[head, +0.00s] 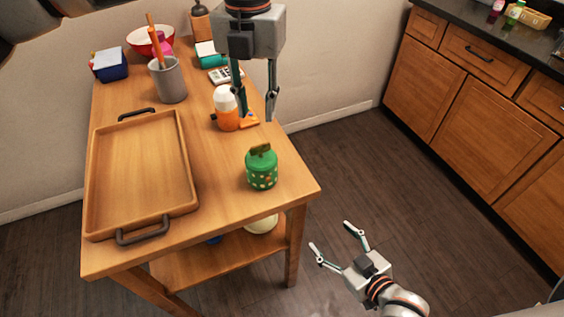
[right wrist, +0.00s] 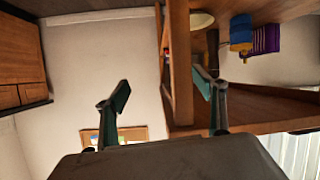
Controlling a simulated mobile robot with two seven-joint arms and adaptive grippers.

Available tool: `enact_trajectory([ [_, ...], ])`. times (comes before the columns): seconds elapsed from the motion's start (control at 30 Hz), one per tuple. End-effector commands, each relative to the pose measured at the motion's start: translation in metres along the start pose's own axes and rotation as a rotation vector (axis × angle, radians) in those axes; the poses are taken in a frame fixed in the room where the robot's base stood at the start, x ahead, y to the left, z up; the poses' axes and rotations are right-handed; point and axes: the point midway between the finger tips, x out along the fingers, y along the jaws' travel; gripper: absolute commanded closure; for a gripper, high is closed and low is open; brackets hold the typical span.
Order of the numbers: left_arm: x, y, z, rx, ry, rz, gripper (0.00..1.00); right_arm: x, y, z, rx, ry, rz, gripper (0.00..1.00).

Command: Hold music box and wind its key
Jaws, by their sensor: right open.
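The music box (head: 262,172) is a green, spotted round box near the right front corner of the wooden table. A brown key-like piece (head: 260,150) stands on its top. My left gripper (head: 256,120) points down above the table, behind the music box and apart from it. Its fingers are spread with nothing visible held between them. My right gripper (head: 330,235) is low, off the table's right front corner, open and empty. Its spread fingers also show in the right wrist view (right wrist: 160,88). The music box cannot be made out in the right wrist view.
A wooden tray (head: 140,170) fills the table's left front. An orange-and-white bottle (head: 226,110) and an orange item (head: 250,119) are close to my left gripper. A grey utensil cup (head: 168,80) stands behind. The lower shelf (head: 185,268) holds items. Wooden cabinets (head: 480,90) stand right.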

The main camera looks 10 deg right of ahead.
Motion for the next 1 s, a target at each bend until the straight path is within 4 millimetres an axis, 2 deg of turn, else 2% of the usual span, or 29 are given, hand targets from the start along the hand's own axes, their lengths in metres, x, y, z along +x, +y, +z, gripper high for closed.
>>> enact_trajectory([
  [0.03,0.0,0.0,0.0,0.001,0.0,-0.001,0.72,0.005,0.001,-0.029,-0.03,0.076,-0.035,0.3],
  [0.2,0.0,0.0,0.0,0.001,0.001,-0.002,0.72,0.003,-0.008,-0.107,-0.086,0.298,-0.156,0.3],
  [0.4,0.0,-0.001,0.0,0.002,0.001,-0.002,0.72,-0.009,-0.018,-0.172,-0.105,0.472,-0.281,0.3],
  [0.7,0.0,-0.001,0.0,0.002,0.001,-0.003,0.72,0.014,-0.043,-0.21,-0.01,0.453,-0.424,0.3],
  [1.0,0.0,-0.001,0.0,0.002,0.001,-0.003,0.72,0.024,-0.054,-0.222,0.023,0.424,-0.486,0.3],
])
